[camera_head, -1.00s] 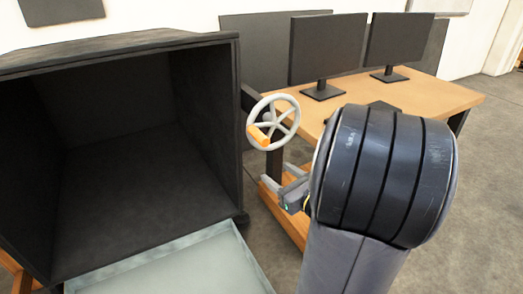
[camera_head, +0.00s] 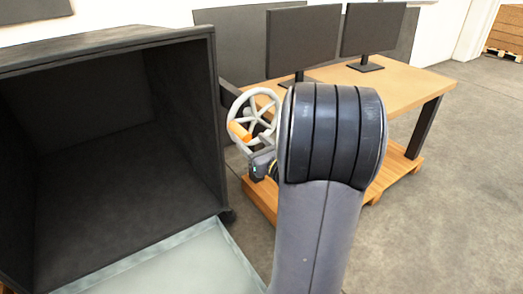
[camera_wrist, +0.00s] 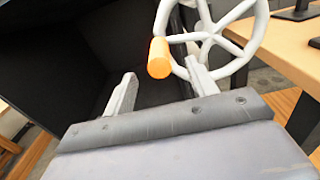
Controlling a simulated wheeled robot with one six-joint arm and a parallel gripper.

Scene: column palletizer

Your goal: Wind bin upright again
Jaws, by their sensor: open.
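The dark bin (camera_head: 100,130) is tipped on its side at the left, its open mouth facing me and its inside empty. A grey handwheel (camera_head: 263,112) with spokes stands at the bin's right side. An orange crank handle (camera_head: 239,131) sticks out from the wheel's rim. My gripper (camera_head: 258,160) is just below the handle, partly hidden behind my own arm. In the wrist view my gripper (camera_wrist: 160,85) is open, with its two fingers apart and nothing between them.
A wooden desk (camera_head: 410,85) with two monitors (camera_head: 303,42) stands behind the wheel on the right. A pale tray-like surface (camera_head: 165,268) lies below the bin's mouth. Open grey floor (camera_head: 460,160) is on the right. A pallet with boxes (camera_head: 506,28) stands far back.

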